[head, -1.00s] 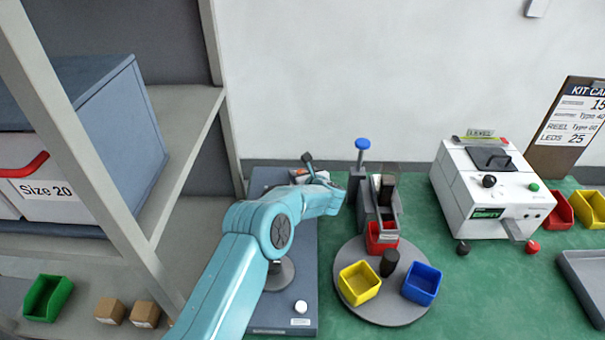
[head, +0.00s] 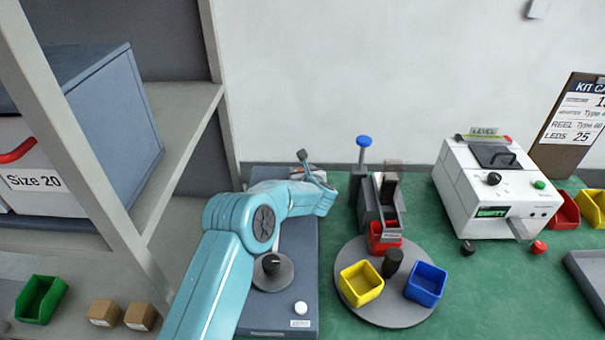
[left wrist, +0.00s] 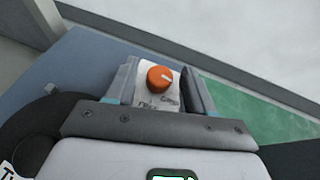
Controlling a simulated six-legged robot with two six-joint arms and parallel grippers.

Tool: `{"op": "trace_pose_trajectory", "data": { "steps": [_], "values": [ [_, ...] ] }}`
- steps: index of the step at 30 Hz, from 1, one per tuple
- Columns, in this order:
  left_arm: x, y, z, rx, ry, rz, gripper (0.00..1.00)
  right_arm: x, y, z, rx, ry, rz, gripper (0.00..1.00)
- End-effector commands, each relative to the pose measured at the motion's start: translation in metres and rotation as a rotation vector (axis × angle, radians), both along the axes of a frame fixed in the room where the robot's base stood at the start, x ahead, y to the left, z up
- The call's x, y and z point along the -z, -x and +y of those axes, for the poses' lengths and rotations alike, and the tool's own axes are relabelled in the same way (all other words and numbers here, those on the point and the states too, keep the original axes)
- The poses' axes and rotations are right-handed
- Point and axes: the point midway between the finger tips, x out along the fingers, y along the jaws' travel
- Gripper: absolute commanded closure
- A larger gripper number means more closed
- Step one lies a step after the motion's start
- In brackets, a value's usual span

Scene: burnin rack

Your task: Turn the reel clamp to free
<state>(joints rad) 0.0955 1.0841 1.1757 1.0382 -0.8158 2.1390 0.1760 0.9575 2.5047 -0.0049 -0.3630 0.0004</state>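The reel clamp's orange knob (left wrist: 160,78) sits on a pale plate (left wrist: 152,100) lettered with what reads as free on the left and clamp on the right. The knob's white mark points to the right. My left gripper (left wrist: 158,88) is open, with one finger on each side of the knob and plate in the left wrist view. I cannot tell whether the fingers touch the knob. In the head view my left arm reaches over the blue-grey base unit (head: 300,270), and its wrist hides much of the gripper and knob. My right gripper is not in view.
Right of the base unit stand a post with a blue cap (head: 364,141) and a round grey turntable (head: 390,312) with yellow, blue and red bins. A white machine (head: 495,190) is further right. A shelf rack (head: 180,150) borders the left.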

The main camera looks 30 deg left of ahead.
Motion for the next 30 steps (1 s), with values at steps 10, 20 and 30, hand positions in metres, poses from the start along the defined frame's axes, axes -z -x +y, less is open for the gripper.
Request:
{"op": "trace_pose_trajectory", "data": {
  "steps": [10,20,30],
  "values": [
    [0.001,0.001,-0.002,0.001,0.001,0.002,0.44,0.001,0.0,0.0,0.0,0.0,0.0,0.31],
    [-0.019,0.042,-0.037,0.005,0.001,0.001,0.44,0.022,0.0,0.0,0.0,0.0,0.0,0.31],
    [-0.051,0.099,-0.086,0.003,0.0,0.0,0.44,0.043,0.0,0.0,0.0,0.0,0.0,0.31]
  ]
}}
